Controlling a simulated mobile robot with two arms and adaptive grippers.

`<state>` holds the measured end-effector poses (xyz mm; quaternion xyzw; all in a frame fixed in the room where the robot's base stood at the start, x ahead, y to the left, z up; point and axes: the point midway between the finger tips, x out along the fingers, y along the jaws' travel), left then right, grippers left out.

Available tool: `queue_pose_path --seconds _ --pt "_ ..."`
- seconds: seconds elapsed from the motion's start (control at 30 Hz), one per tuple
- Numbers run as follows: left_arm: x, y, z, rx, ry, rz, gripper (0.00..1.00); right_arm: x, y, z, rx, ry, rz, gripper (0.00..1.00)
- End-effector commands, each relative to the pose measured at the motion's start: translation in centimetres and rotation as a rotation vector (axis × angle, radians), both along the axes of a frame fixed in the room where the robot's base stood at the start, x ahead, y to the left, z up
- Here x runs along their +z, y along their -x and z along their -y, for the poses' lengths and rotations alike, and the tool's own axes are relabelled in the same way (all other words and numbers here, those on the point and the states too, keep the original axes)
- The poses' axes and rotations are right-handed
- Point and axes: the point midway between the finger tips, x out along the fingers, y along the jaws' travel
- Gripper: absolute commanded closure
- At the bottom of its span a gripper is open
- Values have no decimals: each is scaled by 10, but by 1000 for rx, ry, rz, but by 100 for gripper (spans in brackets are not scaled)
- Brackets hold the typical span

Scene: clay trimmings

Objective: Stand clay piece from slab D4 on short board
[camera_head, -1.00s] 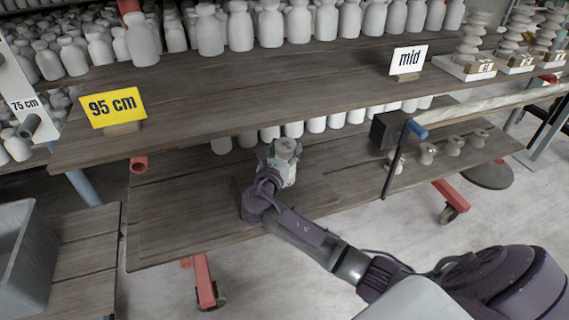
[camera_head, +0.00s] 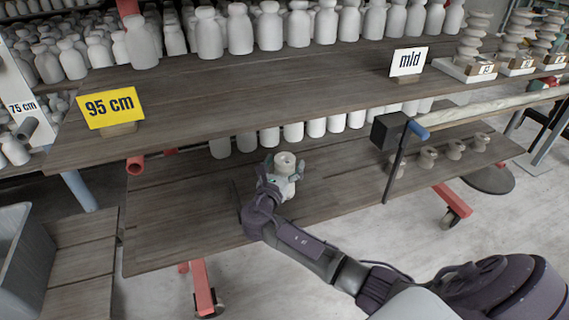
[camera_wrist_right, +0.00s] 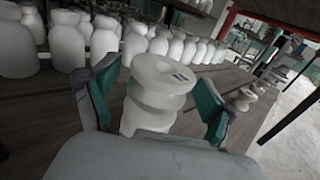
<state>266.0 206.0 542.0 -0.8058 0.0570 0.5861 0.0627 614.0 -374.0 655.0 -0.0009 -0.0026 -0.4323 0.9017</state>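A pale, ringed clay piece (camera_head: 285,160) stands upright on the lower wooden board (camera_head: 185,205). In the right wrist view the clay piece (camera_wrist_right: 160,90) has a small dark mark on its top, too small to read. My right gripper (camera_head: 284,168) is open around it. In the wrist view its teal-padded fingers (camera_wrist_right: 160,92) are spread on either side, with a visible gap at least on the left. No marking in view names the short board. My left gripper is out of view.
The upper board (camera_head: 250,95) overhangs the back, with pale bottles, a yellow "95 cm" sign (camera_head: 110,107) and a "mid" sign (camera_head: 408,62). Several small clay pieces (camera_head: 428,157) stand at the right of the lower board, beyond a dark post (camera_head: 395,170). Bare board lies left of my gripper.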

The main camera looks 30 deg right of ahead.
Motion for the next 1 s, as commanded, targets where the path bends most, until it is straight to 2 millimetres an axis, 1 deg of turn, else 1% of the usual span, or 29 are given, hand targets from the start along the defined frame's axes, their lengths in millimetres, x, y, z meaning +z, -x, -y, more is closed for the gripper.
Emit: queue_pose_path --seconds 0.27,0.33,0.47,0.67,0.73,0.8,0.9,1.0 --pt "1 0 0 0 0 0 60 2 0 0 0 -1 1 14" --pt "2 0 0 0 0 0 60 3 3 -4 1 -1 -1 14" --pt "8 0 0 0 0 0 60 3 15 -20 2 -2 -2 14" --pt "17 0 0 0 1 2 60 3 43 -55 2 -3 -3 14" --pt "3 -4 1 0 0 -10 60 3 52 -66 2 -2 -2 14" --pt "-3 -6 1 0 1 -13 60 3 60 -75 0 -2 -2 14" --pt "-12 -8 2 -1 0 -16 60 3 68 -85 1 -1 -1 14" --pt "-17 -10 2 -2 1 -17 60 1 74 -91 -1 -8 1 14"
